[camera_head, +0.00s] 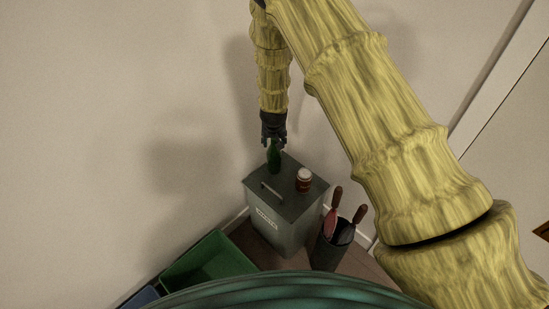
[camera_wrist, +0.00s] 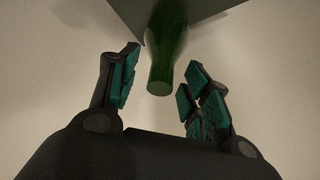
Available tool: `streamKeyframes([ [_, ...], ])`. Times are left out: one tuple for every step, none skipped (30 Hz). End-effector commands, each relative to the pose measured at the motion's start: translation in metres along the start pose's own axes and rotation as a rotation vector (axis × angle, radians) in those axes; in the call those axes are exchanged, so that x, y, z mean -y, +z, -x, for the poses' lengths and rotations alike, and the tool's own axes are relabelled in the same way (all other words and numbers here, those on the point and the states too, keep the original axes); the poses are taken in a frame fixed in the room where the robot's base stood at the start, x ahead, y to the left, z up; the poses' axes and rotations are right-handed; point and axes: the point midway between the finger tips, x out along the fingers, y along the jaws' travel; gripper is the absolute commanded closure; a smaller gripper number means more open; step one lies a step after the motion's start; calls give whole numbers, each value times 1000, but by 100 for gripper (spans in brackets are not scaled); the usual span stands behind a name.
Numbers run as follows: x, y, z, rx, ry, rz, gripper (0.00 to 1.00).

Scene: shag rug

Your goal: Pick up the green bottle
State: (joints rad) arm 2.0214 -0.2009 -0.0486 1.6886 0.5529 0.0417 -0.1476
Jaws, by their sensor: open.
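The green bottle (camera_head: 274,157) stands on the lid of a grey-green bin (camera_head: 281,220), near its back left edge. My gripper (camera_head: 273,141) is directly above the bottle in the head view, its fingers around or just over the bottle's top; I cannot tell which there. In the wrist view the bottle (camera_wrist: 166,60) shows between the two fingers of my open gripper (camera_wrist: 160,88). Its neck end points toward the palm, and both fingers look apart from the glass. The bottle's lower part runs to the lid at the top of the wrist view.
A brown jar with a white lid (camera_head: 304,180) stands right of the bottle on the bin, and a handle (camera_head: 271,191) is in front. An umbrella stand (camera_head: 330,250) is at right, a green crate (camera_head: 208,262) at lower left. The wall (camera_head: 120,120) is close behind.

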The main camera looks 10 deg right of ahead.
Motion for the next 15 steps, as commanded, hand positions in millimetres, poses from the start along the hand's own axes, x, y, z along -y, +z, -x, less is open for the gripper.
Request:
streamKeyframes([
  [0, 0, -3, 0, 0, 0, 52],
  [0, 0, -5, 0, 0, 0, 52],
  [0, 0, -6, 0, 0, 0, 52],
  [0, 0, -7, 0, 0, 0, 52],
  [0, 0, -8, 0, 0, 0, 52],
  [0, 0, -8, 0, 0, 1, 52],
  [0, 0, -8, 0, 0, 1, 52],
  [0, 0, -8, 0, 0, 1, 52],
  [0, 0, -8, 0, 0, 1, 52],
  [0, 0, -8, 0, 0, 1, 52],
  [0, 0, -8, 0, 0, 1, 52],
  [0, 0, -8, 0, 0, 1, 54],
  [0, 0, -8, 0, 0, 1, 59],
  [0, 0, -8, 0, 0, 1, 65],
  [0, 0, -8, 0, 0, 1, 72],
])
